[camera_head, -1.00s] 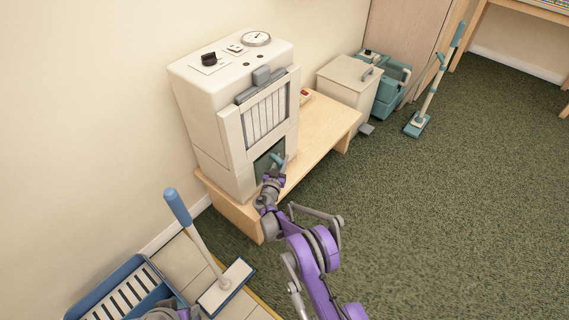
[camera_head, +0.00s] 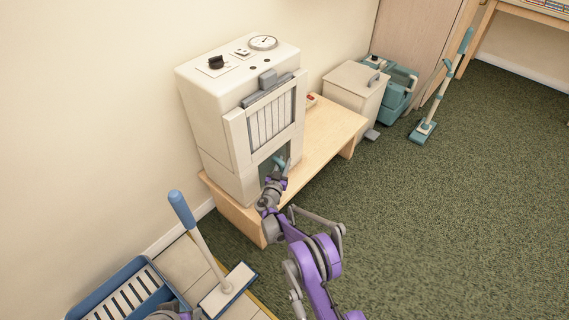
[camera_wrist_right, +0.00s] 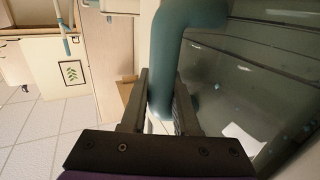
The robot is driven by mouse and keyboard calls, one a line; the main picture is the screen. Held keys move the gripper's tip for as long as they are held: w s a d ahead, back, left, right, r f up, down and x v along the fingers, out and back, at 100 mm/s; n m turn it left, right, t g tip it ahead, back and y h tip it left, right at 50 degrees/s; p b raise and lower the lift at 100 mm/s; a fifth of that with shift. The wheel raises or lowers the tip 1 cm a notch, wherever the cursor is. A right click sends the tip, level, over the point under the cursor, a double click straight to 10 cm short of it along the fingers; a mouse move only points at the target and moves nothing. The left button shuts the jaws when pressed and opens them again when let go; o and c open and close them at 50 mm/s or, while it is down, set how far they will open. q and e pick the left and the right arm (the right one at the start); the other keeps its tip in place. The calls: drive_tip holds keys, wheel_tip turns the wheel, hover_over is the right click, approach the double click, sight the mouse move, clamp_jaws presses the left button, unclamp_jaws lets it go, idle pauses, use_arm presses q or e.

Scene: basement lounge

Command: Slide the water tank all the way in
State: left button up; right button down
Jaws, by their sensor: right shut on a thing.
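The cream machine (camera_head: 215,125) stands on the low wooden bench. The dark translucent water tank (camera_head: 265,171) sits in the opening low in its front; it also shows in the right wrist view (camera_wrist_right: 265,75). A teal handle (camera_head: 281,161) sticks out of the tank's front; it is large in the right wrist view (camera_wrist_right: 172,60). My right gripper (camera_head: 275,182) is shut on this handle, with one finger on each side of it. My right arm hides part of the tank's front. A small purple and grey part of mine shows at the bottom edge; I cannot make out my left gripper's jaws.
The bench top (camera_head: 333,127) is mostly bare right of the machine. A cream pedal bin (camera_head: 350,95), a teal appliance (camera_head: 396,92) and a teal-headed mop (camera_head: 423,131) stand behind. A blue-handled mop (camera_head: 195,235) and blue slatted tray (camera_head: 135,290) are front left. Green carpet is open at right.

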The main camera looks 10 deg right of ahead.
drive_tip(key=shift+w, duration=0.1)
drive_tip(key=c, duration=0.6)
unclamp_jaws()
drive_tip(key=shift+a, duration=0.15)
